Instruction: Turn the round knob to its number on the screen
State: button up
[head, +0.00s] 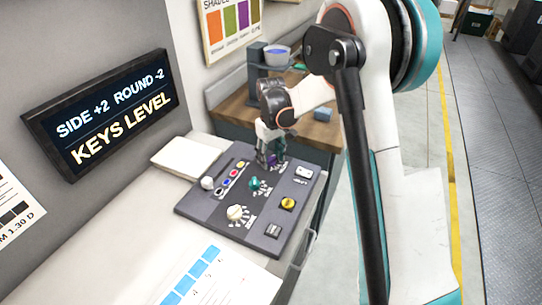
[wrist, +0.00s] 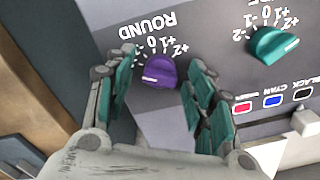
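The dark screen (head: 100,115) on the wall reads "SIDE +2 ROUND -2" and "KEYS LEVEL". The purple round knob (wrist: 160,71) sits under the printed word ROUND, with a number scale along its far side. Its white mark lies at the knob's left in the wrist view. My gripper (wrist: 161,65) is open, with one teal-padded finger on each side of the knob. Gaps show between the pads and the knob. In the head view my gripper (head: 270,152) is over the far end of the grey control panel (head: 205,212) and largely hides the knob.
A teal side knob (wrist: 273,46) is close to the right finger; it also shows in the head view (head: 256,184). A wooden bench (head: 235,115) stands behind.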

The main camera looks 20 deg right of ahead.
aim_at(271, 157)
notch_tip(271, 157, up, 12)
dwell(0.6)
jog(key=s+r+m+t, duration=0.1)
jog(key=s+r+t, duration=0.1)
jog(key=s+r, duration=0.55)
jog(key=s+f+m+t, duration=0.2)
jog(key=s+t, duration=0.3)
jog(key=s, duration=1.9)
jog(key=shift+s+f+m+b, duration=0.15)
jog(key=shift+s+m+b, duration=0.1)
jog(key=shift+m+b, duration=0.2)
